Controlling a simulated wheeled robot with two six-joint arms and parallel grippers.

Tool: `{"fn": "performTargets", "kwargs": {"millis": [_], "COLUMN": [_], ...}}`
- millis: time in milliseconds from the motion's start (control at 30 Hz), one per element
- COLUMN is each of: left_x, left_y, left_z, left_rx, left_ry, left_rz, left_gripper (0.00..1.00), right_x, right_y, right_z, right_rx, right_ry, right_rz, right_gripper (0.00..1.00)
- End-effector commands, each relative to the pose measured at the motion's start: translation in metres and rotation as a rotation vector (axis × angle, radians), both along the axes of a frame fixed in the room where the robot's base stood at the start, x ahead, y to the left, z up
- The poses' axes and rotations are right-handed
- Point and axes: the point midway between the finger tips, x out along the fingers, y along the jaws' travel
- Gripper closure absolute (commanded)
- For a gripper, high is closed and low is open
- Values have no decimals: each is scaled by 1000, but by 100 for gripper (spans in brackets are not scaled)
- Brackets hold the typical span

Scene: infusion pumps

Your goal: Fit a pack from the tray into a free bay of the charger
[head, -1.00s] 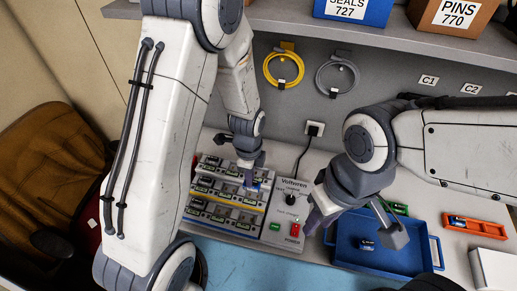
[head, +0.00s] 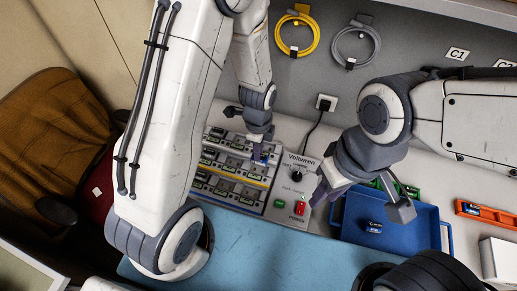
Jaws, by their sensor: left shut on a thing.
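The charger (head: 232,194) is a grey multi-bay unit with rows of bays, several of them filled, and a control panel on its right. My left gripper (head: 261,153) is over the back right part of the charger, shut on a small blue pack (head: 261,159). The pack is at or just above a bay; I cannot tell how far in it sits. The blue tray (head: 405,251) lies right of the charger with one blue pack (head: 374,227) in it. My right gripper (head: 360,203) is open and empty, above the tray's left side.
A green holder (head: 408,190) is behind the tray. An orange holder (head: 487,212) and a white box (head: 497,258) are to its right. A black plug cord (head: 314,132) runs from the wall to the charger. The blue mat (head: 270,255) in front is mostly clear.

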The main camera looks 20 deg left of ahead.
Motion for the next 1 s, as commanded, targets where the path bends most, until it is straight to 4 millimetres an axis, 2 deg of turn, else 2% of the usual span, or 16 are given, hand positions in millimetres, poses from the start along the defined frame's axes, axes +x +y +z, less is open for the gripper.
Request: {"fn": "performTargets", "kwargs": {"millis": [33, 600, 1000], "left_x": [0, 0, 0], "left_y": [0, 0, 0], "left_z": [-7, -46, -54], "left_rx": [0, 0, 0], "left_ry": [0, 1, 0], "left_rz": [0, 0, 0], "left_gripper": [100, 100, 100], "right_x": [0, 0, 0], "right_y": [0, 0, 0], "right_z": [-6, -37, -43], "right_rx": [0, 0, 0], "right_ry": [0, 0, 0], "right_rz": [0, -4, -5], "right_gripper": [66, 66, 66]}}
